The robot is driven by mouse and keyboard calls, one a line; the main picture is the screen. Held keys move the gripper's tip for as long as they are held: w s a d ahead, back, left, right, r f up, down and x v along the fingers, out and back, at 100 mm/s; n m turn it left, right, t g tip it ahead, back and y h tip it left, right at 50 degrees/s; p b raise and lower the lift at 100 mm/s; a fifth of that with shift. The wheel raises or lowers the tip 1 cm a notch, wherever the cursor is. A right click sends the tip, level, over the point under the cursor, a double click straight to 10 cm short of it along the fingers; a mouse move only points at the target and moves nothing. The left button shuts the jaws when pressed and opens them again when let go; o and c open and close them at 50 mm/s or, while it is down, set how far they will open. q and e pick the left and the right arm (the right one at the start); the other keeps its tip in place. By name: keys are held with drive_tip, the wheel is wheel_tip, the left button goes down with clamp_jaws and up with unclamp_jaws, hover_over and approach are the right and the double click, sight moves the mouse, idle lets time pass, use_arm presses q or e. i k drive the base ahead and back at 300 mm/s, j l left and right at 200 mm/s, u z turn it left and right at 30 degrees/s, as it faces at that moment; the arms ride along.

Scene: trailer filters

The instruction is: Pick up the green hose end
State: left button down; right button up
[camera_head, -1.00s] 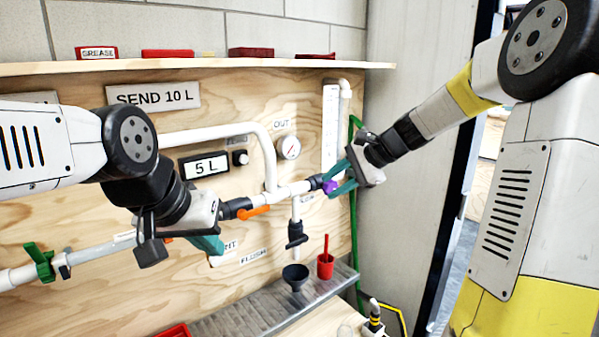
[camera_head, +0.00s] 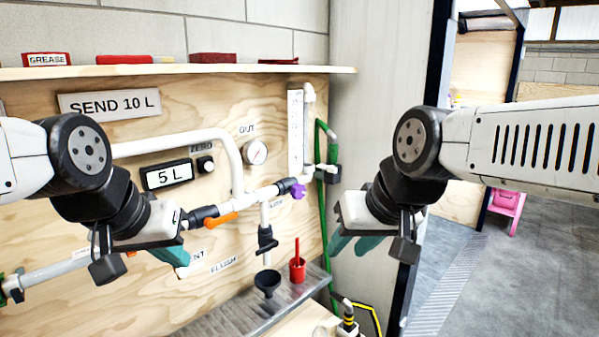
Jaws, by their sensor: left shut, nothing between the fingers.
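The green hose (camera_head: 323,215) hangs down the right edge of the plywood board, beside the white wall panel. Its upper part bends over near the top and comes down toward a dark clip (camera_head: 328,174) on the wall. The exact tip of the hose end is hard to make out there. My right gripper (camera_head: 354,247) is in front of the wall panel, to the right of the hose and below the clip. Its teal fingers are apart and empty.
White pipework with an orange handle (camera_head: 221,219) and a purple knob (camera_head: 298,191) crosses the board. Open floor (camera_head: 500,270) lies to the right.

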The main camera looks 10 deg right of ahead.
sight(333, 147)
drive_tip(key=i+l, duration=0.15)
drive_tip(key=l, duration=0.2)
drive_tip(key=i+l, duration=0.15)
drive_tip(key=l, duration=0.25)
drive_tip(key=i+l, duration=0.15)
drive_tip(key=l, duration=0.2)
drive_tip(key=i+l, duration=0.15)
drive_tip(key=l, duration=0.2)
drive_tip(key=i+l+u, duration=0.1)
drive_tip(key=l, duration=0.25)
drive_tip(key=i+l, duration=0.2)
drive_tip(key=l, duration=0.2)
drive_tip(key=i+l, duration=0.15)
drive_tip(key=l, duration=0.2)
